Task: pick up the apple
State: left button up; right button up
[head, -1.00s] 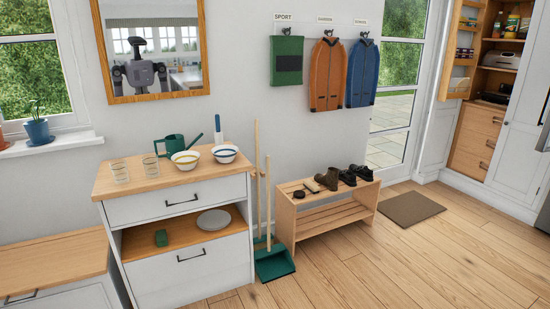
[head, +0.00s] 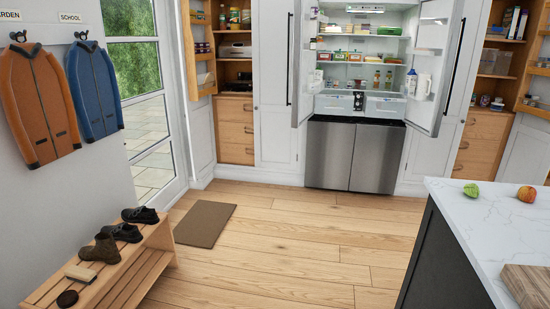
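A red and yellow apple (head: 526,194) sits on the white marble top of the island counter (head: 480,215), at the right of the head view. A green item (head: 471,190), perhaps another apple or a pepper, lies on the same top to its left. Neither of my grippers shows in the view, so their distance from the apple cannot be seen.
A wooden board (head: 530,284) lies on the counter's near part. The fridge (head: 358,120) stands with its upper doors open. A shoe bench (head: 115,262) and a doormat (head: 205,224) are at left. The wood floor (head: 280,240) between is clear.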

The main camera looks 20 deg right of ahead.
aim_at(528, 194)
jog(key=i+l+z, duration=0.2)
jog(key=i+z, duration=0.2)
jog(key=i, duration=0.15)
jog(key=i+z, duration=0.4)
jog(key=i, duration=0.2)
jog(key=i+j+z, duration=0.1)
jog(key=i+z, duration=0.35)
jog(key=i, duration=0.15)
